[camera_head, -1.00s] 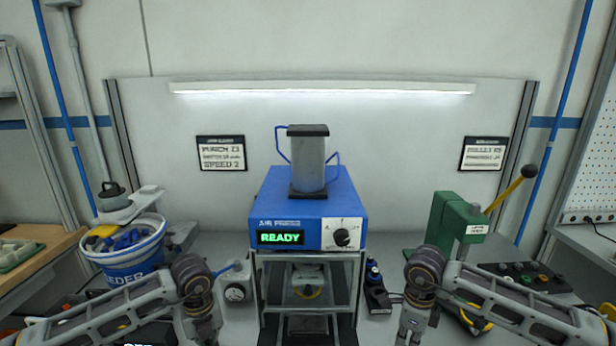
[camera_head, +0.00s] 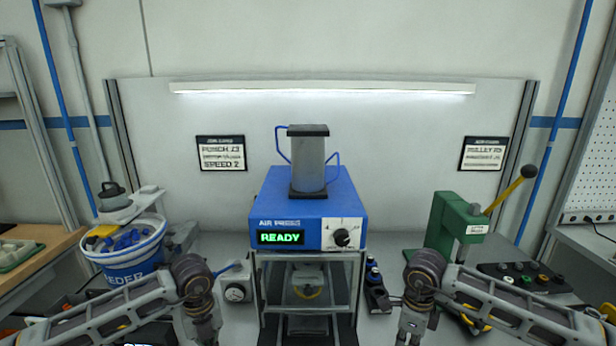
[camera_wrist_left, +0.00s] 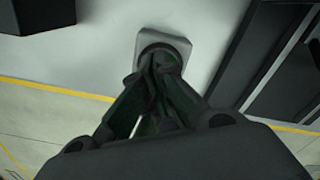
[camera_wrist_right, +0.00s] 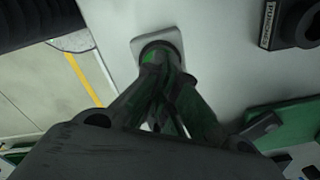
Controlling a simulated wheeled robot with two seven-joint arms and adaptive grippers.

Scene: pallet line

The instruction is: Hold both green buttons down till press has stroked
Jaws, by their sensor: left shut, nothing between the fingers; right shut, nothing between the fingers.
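The air press (camera_head: 306,210) stands at the middle of the bench, with a grey cylinder on its blue head and a display reading READY. In the left wrist view my left gripper (camera_wrist_left: 158,62) is shut, its fingertips over a round button on a grey square base (camera_wrist_left: 182,46). The fingers hide most of that button. In the right wrist view my right gripper (camera_wrist_right: 160,58) is shut over the other button, on a pale square base (camera_wrist_right: 172,40); a bit of green (camera_wrist_right: 149,57) shows beside the tips. I cannot tell how far either button is down.
A green hand press (camera_head: 450,225) with a black-knobbed lever stands at the right, near a dark strip of several knobs (camera_head: 525,275).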

